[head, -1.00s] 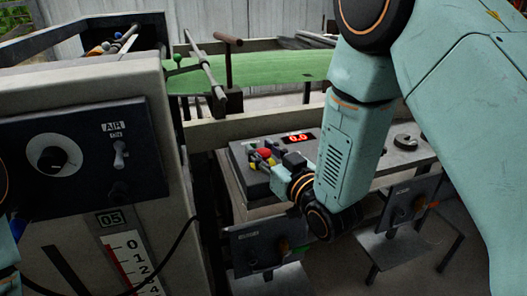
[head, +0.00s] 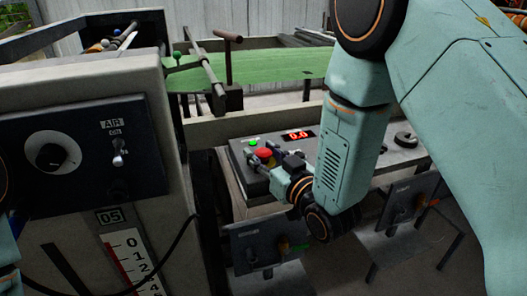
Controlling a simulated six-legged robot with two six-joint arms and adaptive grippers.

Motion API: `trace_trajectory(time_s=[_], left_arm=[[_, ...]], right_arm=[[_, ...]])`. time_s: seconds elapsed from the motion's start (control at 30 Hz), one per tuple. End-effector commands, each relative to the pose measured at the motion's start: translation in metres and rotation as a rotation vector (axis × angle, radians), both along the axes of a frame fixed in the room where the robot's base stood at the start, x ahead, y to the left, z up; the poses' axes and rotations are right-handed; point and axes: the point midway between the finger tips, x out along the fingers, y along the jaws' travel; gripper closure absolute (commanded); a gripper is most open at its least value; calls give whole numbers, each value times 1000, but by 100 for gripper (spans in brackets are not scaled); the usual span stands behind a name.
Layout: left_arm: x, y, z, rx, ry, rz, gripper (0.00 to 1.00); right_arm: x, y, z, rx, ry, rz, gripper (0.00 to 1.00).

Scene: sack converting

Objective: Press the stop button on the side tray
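A small red stop button (head: 264,153) sits on the sloped grey control box of the side tray in the head view. A small green light or button (head: 252,142) is just behind it. My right gripper (head: 267,162) is at the front of the red button, its dark fingers apart on either side of it and nothing held. They partly cover the button's base. I cannot tell whether a finger touches the button. My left gripper is not in view; only a bit of my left arm shows at the left edge.
A red display (head: 297,134) on the box reads 0.0. A dark round piece (head: 405,140) lies farther right on the tray. A grey cabinet with an AIR panel (head: 85,150) stands at left. Green sheet (head: 280,68) runs behind a rail.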

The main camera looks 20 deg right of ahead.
Motion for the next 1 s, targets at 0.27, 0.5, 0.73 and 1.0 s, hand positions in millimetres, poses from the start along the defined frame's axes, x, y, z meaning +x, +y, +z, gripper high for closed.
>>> trace_trajectory(time_s=[0.27,0.5,0.73,1.0], left_arm=[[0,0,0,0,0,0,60],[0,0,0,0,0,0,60],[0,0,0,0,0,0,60],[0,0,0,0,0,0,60]], right_arm=[[0,0,2,1,-5,-1,41],[-4,-2,2,1,-5,-2,41],[-37,-11,2,4,-2,-4,41],[-69,-19,3,2,-6,-3,41]])
